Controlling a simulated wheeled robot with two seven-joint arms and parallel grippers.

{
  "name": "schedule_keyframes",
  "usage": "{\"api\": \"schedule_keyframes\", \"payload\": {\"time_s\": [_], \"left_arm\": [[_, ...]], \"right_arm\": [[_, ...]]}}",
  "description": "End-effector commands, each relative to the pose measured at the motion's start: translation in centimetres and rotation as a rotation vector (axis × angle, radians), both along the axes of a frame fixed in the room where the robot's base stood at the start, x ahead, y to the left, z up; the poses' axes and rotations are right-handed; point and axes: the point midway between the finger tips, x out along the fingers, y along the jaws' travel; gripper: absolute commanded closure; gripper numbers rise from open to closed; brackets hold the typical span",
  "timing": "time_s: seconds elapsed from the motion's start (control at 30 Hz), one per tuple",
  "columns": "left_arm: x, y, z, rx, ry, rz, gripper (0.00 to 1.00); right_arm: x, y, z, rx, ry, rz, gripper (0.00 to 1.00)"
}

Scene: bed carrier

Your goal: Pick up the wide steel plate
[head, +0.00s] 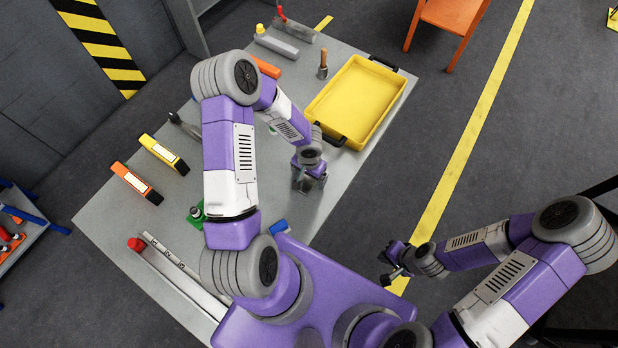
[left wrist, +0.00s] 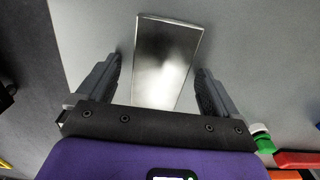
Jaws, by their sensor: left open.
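The wide steel plate (left wrist: 168,58) is a shiny flat rectangle on the grey table in the left wrist view. It lies between the two fingers of my left gripper (left wrist: 158,64), with a gap on each side. The gripper is open and empty above the plate. In the head view my left gripper (head: 309,181) points down over the table's right part, and I cannot make out the plate there. My right gripper (head: 394,264) hangs off the table, over the floor, with nothing visible in it; its jaws are too small to judge.
A yellow tray (head: 352,103) stands at the table's back right. Orange (head: 136,183) and yellow (head: 163,153) items lie at left. A long metal rail (head: 175,268) lies near the front. A blue item (head: 279,227) and a green item (head: 196,216) are near my left arm.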

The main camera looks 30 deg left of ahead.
Motion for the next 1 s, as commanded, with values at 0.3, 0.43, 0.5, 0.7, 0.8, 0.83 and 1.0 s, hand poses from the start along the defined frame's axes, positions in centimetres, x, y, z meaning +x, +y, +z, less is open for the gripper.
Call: {"api": "schedule_keyframes", "payload": {"time_s": [0.3,0.43,0.5,0.7,0.8,0.83,1.0], "left_arm": [[0.0,0.0,0.06,0.0,0.0,0.0,0.35],[0.0,0.0,0.07,0.0,0.0,0.0,0.55],[0.0,0.0,0.07,0.0,0.0,0.0,0.66],[0.06,-0.02,0.13,0.0,-0.001,0.0,0.95],[0.05,-0.02,0.13,0.0,-0.001,0.0,0.95],[0.05,-0.02,0.13,0.0,-0.001,0.0,0.95],[0.1,0.01,0.82,0.001,-0.003,0.001,0.95]], "right_arm": [[0.01,0.01,0.03,0.0,0.0,0.0,1.0],[0.0,0.0,0.02,0.0,0.0,0.0,1.0],[0.0,0.0,0.02,0.0,0.0,0.0,1.0],[0.0,0.0,0.03,0.0,0.0,0.0,1.0],[0.0,0.0,0.03,0.0,0.0,0.0,1.0],[0.0,0.0,0.03,0.0,0.0,0.0,1.0],[0.0,0.0,0.2,0.0,0.0,0.0,1.0]]}}
